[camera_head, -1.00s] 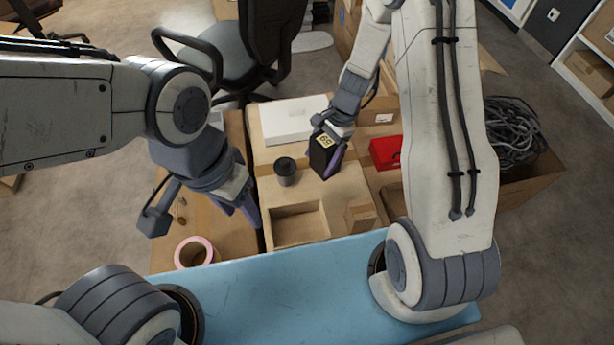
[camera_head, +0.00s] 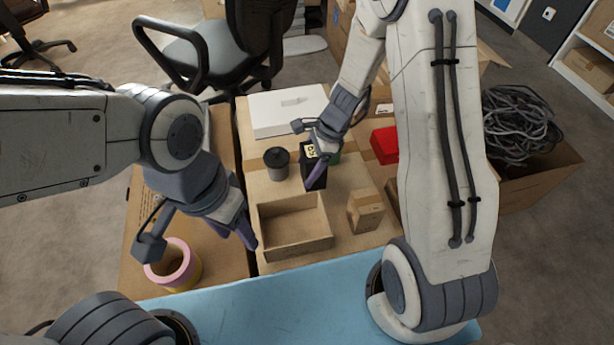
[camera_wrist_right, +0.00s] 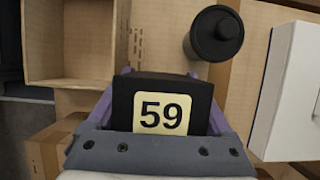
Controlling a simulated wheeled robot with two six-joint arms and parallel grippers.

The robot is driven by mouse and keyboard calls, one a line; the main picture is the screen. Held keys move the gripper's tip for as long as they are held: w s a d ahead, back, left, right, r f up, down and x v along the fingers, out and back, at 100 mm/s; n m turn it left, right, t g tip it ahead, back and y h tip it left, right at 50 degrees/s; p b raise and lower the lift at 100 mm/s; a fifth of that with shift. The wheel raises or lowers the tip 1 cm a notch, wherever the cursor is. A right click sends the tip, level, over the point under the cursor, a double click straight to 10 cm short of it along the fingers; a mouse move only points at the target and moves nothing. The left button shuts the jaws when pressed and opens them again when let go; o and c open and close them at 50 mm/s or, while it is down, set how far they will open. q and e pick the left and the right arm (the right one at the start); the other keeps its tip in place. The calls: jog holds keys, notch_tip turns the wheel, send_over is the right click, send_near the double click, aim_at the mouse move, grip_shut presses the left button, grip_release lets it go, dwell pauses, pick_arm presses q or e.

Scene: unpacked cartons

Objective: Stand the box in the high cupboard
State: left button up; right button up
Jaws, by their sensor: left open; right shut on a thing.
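A black box (camera_head: 313,172) with a pale label reading 59 is held by my right gripper (camera_head: 319,178), above the cartons in the head view. In the right wrist view the box (camera_wrist_right: 125,98) sits between the purple fingers, its label facing the camera. An open, empty cardboard compartment (camera_head: 294,245) lies in front of it; it also shows at the upper left of the wrist view (camera_wrist_right: 75,83). I cannot clearly make out a high cupboard otherwise. My left gripper (camera_head: 246,232) is open and empty, left of the compartment.
A white box (camera_head: 287,110) lies behind. A small carton (camera_head: 366,211) and a red box (camera_head: 384,145) are at the right. A pink tape roll (camera_head: 173,265) is near my left gripper.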

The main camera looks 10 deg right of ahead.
jog(key=shift+f+b, duration=0.7)
jog(key=shift+f, duration=0.95)
jog(key=shift+f, duration=0.2)
jog(key=o, duration=1.4)
jog(key=shift+c, duration=0.2)
